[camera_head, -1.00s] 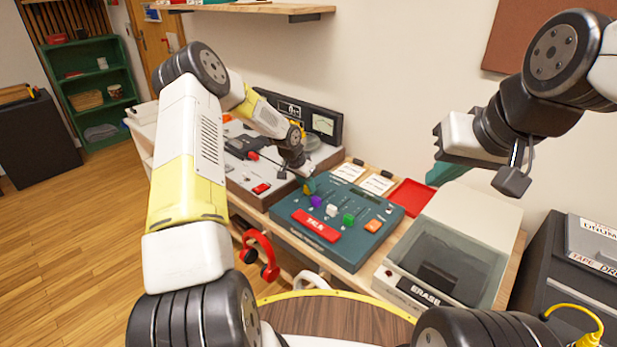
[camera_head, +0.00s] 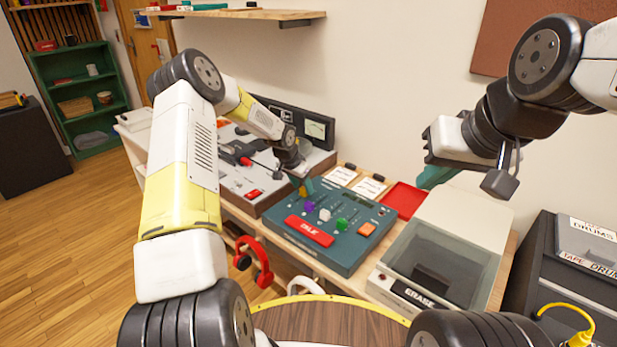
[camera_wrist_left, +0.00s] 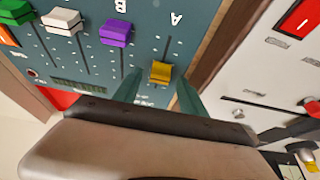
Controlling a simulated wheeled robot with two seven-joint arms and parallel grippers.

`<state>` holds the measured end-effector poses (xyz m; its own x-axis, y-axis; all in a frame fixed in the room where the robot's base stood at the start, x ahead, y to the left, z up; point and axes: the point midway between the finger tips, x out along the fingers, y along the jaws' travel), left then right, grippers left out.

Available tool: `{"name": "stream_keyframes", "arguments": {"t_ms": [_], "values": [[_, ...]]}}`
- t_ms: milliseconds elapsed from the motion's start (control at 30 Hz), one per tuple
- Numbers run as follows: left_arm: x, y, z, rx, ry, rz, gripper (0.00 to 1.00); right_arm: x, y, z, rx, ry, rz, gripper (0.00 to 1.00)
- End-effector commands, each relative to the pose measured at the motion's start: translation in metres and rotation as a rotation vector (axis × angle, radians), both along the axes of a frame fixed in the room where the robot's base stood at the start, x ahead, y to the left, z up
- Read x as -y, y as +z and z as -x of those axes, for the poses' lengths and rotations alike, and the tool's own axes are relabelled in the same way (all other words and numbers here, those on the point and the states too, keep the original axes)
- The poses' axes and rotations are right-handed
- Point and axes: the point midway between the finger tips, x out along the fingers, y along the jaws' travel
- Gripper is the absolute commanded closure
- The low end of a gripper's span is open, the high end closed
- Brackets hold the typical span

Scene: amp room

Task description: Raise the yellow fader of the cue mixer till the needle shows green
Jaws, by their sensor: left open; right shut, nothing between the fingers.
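The cue mixer (camera_head: 335,255) is a teal box on the bench with coloured faders and a red talk button (camera_head: 309,231). Its yellow fader (camera_wrist_left: 160,72) shows in the left wrist view at the end of the fader row, under the letter A. My left gripper (camera_wrist_left: 160,92) is open, with one teal finger on each side of the yellow fader's slot, close to the knob. Contact cannot be told. In the head view the left gripper (camera_head: 303,187) hangs over the mixer's far left corner. The needle meter (camera_head: 316,129) stands behind; its needle is too small to read. My right gripper (camera_head: 435,176) is shut and empty in the air.
Purple (camera_wrist_left: 115,33), white (camera_wrist_left: 62,21) and green faders sit beside the yellow one. A grey console (camera_head: 232,182) adjoins the mixer on the left. A red tray (camera_head: 403,200) and an erase unit (camera_head: 440,255) lie to the right. Red headphones (camera_head: 262,262) hang at the front.

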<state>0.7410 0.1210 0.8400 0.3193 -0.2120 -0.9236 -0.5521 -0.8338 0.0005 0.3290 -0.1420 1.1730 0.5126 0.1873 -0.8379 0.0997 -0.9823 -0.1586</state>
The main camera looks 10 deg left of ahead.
Motion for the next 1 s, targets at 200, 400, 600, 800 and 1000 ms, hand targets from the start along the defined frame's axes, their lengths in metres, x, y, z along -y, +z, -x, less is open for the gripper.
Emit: {"name": "stream_keyframes", "arguments": {"t_ms": [200, 400, 600, 800, 1000], "values": [[-0.009, 0.037, 0.012, 0.003, 0.000, -0.002, 0.51, 0.000, 0.000, 0.000, 0.000, 0.000, 0.000, 1.00], [-0.014, 0.059, 0.020, 0.001, 0.001, -0.002, 0.51, 0.000, 0.000, 0.000, 0.000, 0.000, 0.000, 1.00], [-0.015, 0.063, 0.022, 0.000, -0.001, 0.000, 0.51, 0.000, 0.000, 0.000, 0.000, 0.000, 0.000, 1.00], [-0.015, 0.064, 0.022, 0.001, -0.001, -0.001, 0.51, 0.000, 0.000, 0.000, 0.000, 0.000, 0.000, 1.00], [-0.015, 0.099, 0.036, 0.009, 0.012, -0.032, 0.51, 0.000, 0.000, 0.000, 0.000, 0.000, 0.000, 1.00]]}}
